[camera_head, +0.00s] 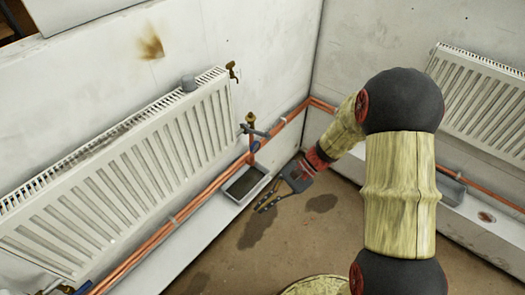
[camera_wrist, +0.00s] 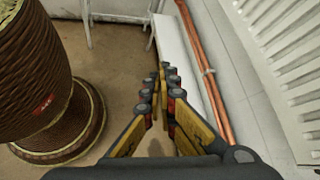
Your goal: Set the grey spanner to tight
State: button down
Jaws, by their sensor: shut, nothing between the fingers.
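A grey spanner (camera_head: 255,131) sits across the pipe fitting at the right end of the left radiator, just below a brass valve part (camera_head: 250,118). It lies roughly level in the picture; how tight it is set cannot be told. My gripper (camera_head: 262,206) is low in front of the wall, below and apart from the spanner, near a grey tray. In the wrist view my gripper (camera_wrist: 163,70) has its fingers together with nothing between them. The spanner does not show in the wrist view.
The left radiator (camera_head: 120,175) and copper pipes (camera_head: 190,205) run along the wall. A grey tray (camera_head: 262,182) stands below the valve. Another radiator (camera_head: 485,100) hangs at the right. The brown floor (camera_head: 225,260) has dark stains and free room.

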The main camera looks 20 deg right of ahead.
aim_at(258, 133)
jog(key=w+a+f+m+t+y+b, duration=0.1)
jog(key=w+f+m+t+y+b, duration=0.1)
jog(key=w+f+m+t+y, duration=0.4)
jog(key=w+d+f+m+t+b, duration=0.2)
jog(key=w+d+f+m+t, duration=0.7)
jog(key=w+t, duration=0.25)
jog(key=w+d+r+m+t+h, duration=0.2)
jog(key=w+d+m+t+h, duration=0.1)
jog(key=d+t, duration=0.15)
jog(key=w+a+r+b, duration=0.2)
jog(key=w+a+r, duration=0.3)
jog(key=w+r, duration=0.2)
notch_tip(258, 133, up, 2)
jog(key=shift+w+a+r, duration=0.1)
jog(key=shift+w+a, duration=0.25)
